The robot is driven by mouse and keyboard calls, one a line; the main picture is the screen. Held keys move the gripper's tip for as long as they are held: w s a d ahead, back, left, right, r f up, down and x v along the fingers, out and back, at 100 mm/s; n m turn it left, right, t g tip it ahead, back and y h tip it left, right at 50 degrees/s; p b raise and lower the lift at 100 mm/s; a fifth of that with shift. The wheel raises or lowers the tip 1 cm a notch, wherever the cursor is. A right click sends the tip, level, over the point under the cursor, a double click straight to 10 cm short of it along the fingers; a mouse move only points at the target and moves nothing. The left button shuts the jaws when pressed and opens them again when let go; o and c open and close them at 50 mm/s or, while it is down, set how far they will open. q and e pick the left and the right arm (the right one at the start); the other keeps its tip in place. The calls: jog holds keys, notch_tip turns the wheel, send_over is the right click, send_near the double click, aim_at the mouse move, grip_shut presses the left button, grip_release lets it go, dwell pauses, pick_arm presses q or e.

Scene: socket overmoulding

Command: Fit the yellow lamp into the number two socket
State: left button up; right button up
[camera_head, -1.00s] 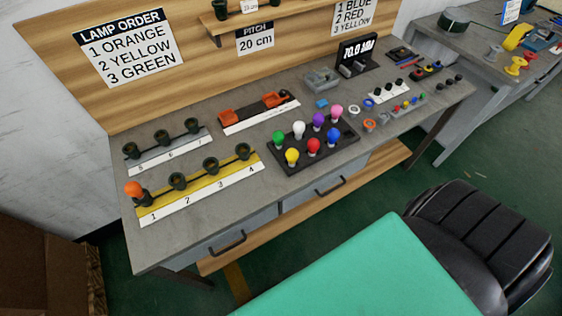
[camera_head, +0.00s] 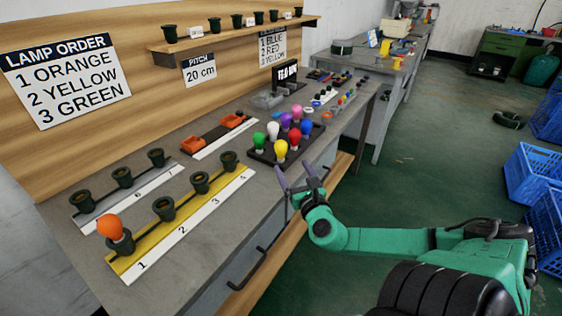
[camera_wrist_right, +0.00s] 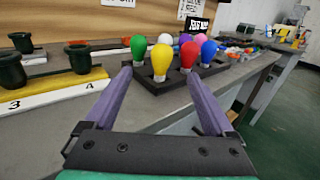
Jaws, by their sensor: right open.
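The yellow lamp (camera_head: 280,150) stands upright in the front row of a black lamp tray (camera_head: 262,157). It also shows in the right wrist view (camera_wrist_right: 161,60), between and beyond the fingertips. My right gripper (camera_head: 294,175) is open and empty, just in front of the tray and apart from the lamp. The number two socket (camera_head: 164,207) is a dark, empty cup on the yellow strip (camera_head: 150,235). An orange lamp (camera_head: 109,228) sits in the number one socket beside it. Sockets three (camera_head: 200,182) and four (camera_head: 229,161) look empty. My left gripper is not in view.
Green (camera_head: 259,139), white, red and other lamps crowd the tray around the yellow one. A grey strip (camera_head: 98,212) with more sockets lies behind the yellow strip. A shelf (camera_head: 230,36) overhangs the back. Bench in front of the tray is clear.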

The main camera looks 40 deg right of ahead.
aim_at(283, 150)
jog(key=b+x, duration=0.2)
jog(key=x, duration=0.4)
jog(key=shift+w+d+f, duration=0.1)
jog(key=shift+w, duration=0.15)
jog(key=b+x, duration=0.1)
jog(key=x, duration=0.5)
jog(key=shift+d, duration=0.15)
jog(key=shift+s, duration=0.1)
grip_shut()
